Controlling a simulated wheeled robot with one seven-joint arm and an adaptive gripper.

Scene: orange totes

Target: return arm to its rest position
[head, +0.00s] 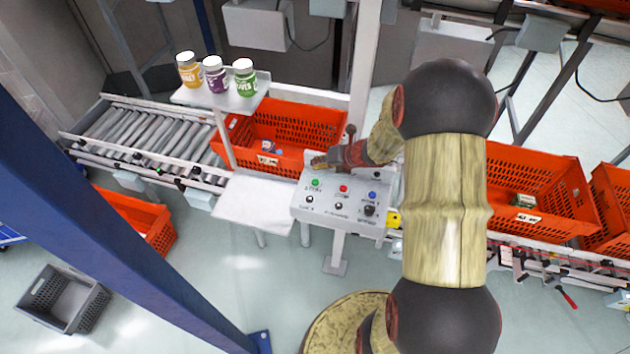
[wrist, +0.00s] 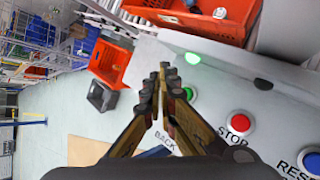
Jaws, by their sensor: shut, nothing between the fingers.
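My gripper (head: 322,161) is at the far edge of the grey control panel (head: 325,222), just above it and in front of the orange tote on the conveyor. In the wrist view my gripper (wrist: 163,75) has its fingertips together with nothing between them. The panel carries a green button (head: 316,182), a red button (head: 343,188) and a blue button (head: 373,195). In the wrist view the green button (wrist: 188,93) is just right of the fingers, and a green lamp (wrist: 193,58) glows beyond. My arm covers part of the panel's right side in the head view.
An orange tote (head: 310,118) with small items stands on the roller conveyor (head: 140,137) behind the panel. Three jars stand on a shelf (head: 222,97) at left. Another orange tote (head: 535,178) is right of my arm. A blue post (head: 110,220) crosses the left side.

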